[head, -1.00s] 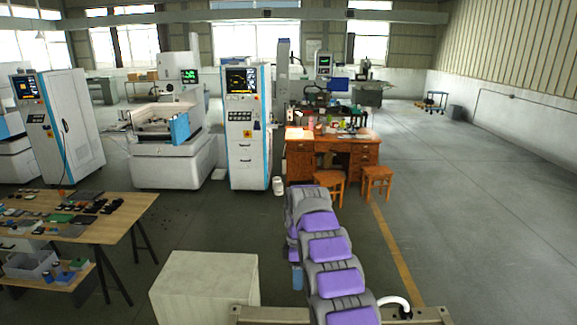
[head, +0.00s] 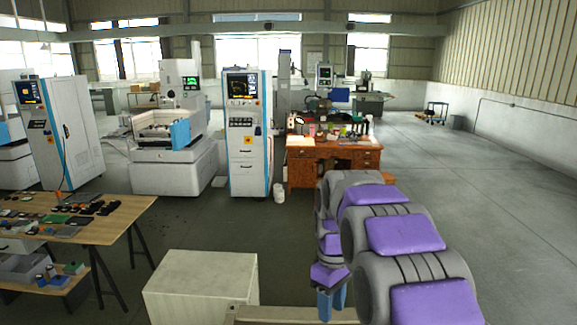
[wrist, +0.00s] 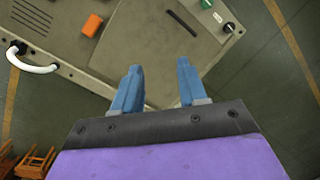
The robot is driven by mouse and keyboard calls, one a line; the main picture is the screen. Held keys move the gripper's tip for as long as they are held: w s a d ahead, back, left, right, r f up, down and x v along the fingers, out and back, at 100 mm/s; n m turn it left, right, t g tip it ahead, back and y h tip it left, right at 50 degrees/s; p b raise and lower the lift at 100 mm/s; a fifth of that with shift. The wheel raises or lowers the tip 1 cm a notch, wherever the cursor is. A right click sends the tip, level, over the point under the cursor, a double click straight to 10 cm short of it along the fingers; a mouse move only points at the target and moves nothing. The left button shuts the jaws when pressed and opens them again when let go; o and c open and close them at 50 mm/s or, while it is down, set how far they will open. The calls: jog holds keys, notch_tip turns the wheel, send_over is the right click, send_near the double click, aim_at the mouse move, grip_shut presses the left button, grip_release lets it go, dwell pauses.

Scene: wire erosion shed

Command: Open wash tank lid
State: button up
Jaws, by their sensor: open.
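The wash tank appears as a beige machine top (wrist: 118,45) filling the upper part of the wrist view. A white curved handle (wrist: 36,68) is at its left edge, and I cannot tell whether it belongs to the lid. Its edge (head: 285,315) shows at the bottom of the head view. My gripper (wrist: 158,85) is open and empty, its two blue fingers apart above the tank's near edge and right of the handle. In the head view the blue fingers (head: 330,302) point down. My arm hides much of the tank there.
The tank top carries an orange block (wrist: 92,25), a green knob (wrist: 206,4), a black knob (wrist: 229,27) and a dark slot. A pale box (head: 200,287) stands left of the tank. A workbench (head: 120,218) with small parts is farther left. Open floor lies to the right.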

jog(key=s+d+f+m+b, duration=0.1)
jog(key=s+f+m+b, duration=0.2)
jog(key=s+f, duration=0.3)
jog(key=s+d+f+m+b, duration=0.2)
jog(key=s+f+b, duration=0.3)
jog(key=s, duration=1.1)
jog(key=s+d+f+m+b, duration=0.1)
jog(key=s+f+m+b, duration=0.3)
jog(key=s, duration=0.8)
notch_tip(320, 180, down, 3)
jog(key=shift+d+r+b, duration=0.2)
jog(key=shift+d+b, duration=0.05)
jog(key=shift+b, duration=0.55)
